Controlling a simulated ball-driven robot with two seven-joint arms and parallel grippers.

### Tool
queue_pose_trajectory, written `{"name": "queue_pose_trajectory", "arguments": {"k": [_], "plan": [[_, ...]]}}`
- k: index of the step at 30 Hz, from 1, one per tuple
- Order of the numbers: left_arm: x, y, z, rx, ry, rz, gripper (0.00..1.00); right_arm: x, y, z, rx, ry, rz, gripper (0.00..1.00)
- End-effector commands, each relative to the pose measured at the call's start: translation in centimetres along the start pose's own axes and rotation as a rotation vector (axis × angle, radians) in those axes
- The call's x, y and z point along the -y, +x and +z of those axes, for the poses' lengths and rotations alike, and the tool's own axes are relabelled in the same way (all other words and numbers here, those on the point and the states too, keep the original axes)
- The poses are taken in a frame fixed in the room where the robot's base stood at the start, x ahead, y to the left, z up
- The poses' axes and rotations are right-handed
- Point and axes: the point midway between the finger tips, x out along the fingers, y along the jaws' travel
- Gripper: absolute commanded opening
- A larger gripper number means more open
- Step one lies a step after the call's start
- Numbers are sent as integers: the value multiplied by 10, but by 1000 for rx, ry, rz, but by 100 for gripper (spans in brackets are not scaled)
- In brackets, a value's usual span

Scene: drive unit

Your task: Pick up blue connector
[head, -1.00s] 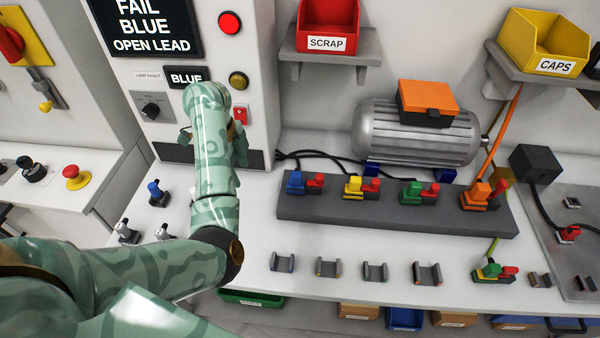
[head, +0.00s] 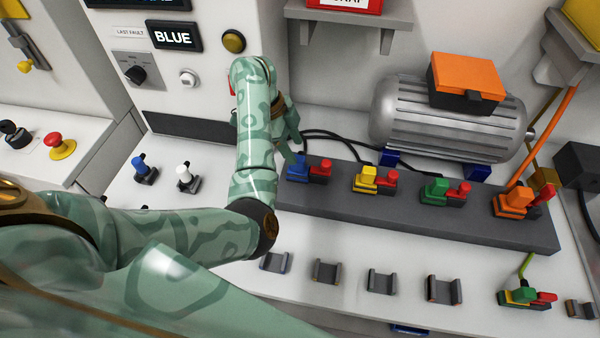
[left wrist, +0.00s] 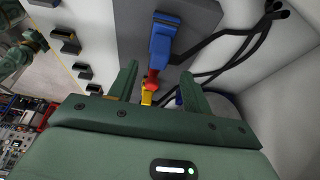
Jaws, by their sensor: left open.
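The blue connector (head: 298,166) stands at the left end of the dark grey block on the bench, beside a red lever. In the left wrist view the blue connector (left wrist: 163,40) is ahead of the fingers, roughly in line with the gap between them. My left gripper (head: 291,138) is by the block's left end, close to the blue connector, partly hidden by my own arm. In the left wrist view its two fingers (left wrist: 158,82) are spread apart with nothing between them touching. My right gripper is not in view.
Yellow (head: 368,178), green (head: 436,189) and orange (head: 514,201) connectors with red levers stand along the same block. A grey motor (head: 440,118) sits behind, with black cables near the blue connector. Empty grey cradles (head: 380,281) line the front.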

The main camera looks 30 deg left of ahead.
Motion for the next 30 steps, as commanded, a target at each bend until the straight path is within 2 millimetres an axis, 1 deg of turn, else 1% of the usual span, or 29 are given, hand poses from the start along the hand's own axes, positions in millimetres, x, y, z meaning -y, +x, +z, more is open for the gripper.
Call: {"name": "queue_pose_trajectory", "arguments": {"k": [1,5,10,12,15,21,22,27,30], "plan": [[0,6,0,-1,0,1,49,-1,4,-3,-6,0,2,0],[0,14,1,-1,0,0,49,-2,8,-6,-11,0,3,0],[-1,44,8,0,-1,2,49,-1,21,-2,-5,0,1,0],[-1,53,7,0,0,1,49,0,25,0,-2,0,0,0],[0,60,6,-1,0,-1,49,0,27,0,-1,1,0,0],[0,59,6,0,-1,-2,49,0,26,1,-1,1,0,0],[0,59,6,0,-1,-2,46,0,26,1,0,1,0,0],[0,59,6,0,0,-2,0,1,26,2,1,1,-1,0],[0,59,6,0,0,-2,0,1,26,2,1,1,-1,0]]}}
